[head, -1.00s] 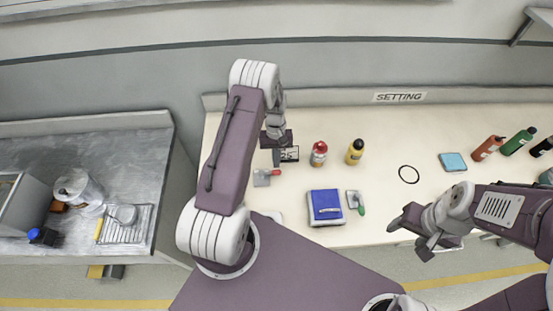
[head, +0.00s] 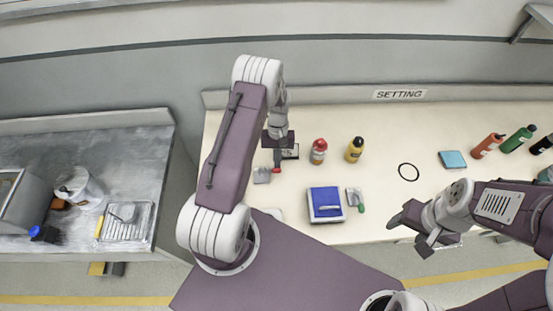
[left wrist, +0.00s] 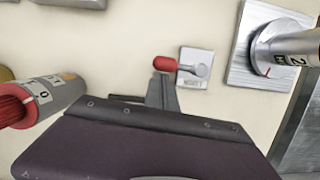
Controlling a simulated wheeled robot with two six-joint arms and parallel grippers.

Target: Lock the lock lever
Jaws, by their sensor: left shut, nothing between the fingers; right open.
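The lock lever sits on a small grey base plate (head: 261,176) on the pale table, with a red knob (head: 276,170) at its right end. In the left wrist view the base plate (left wrist: 193,82) has a label, and the lever points left to the red knob (left wrist: 165,63). My left gripper (head: 277,160) is shut and empty, right by the red knob; its tips (left wrist: 163,78) overlap the knob's edge, and I cannot tell whether they touch. My right gripper (head: 415,233) is open and empty by the table's front edge, far from the lever.
A red-capped bottle (head: 318,152) and a yellow bottle (head: 355,150) stand right of my left gripper. A blue box (head: 325,204) lies in front of them. In the left wrist view a metal plate with a cylinder (left wrist: 268,50) is right of the lever.

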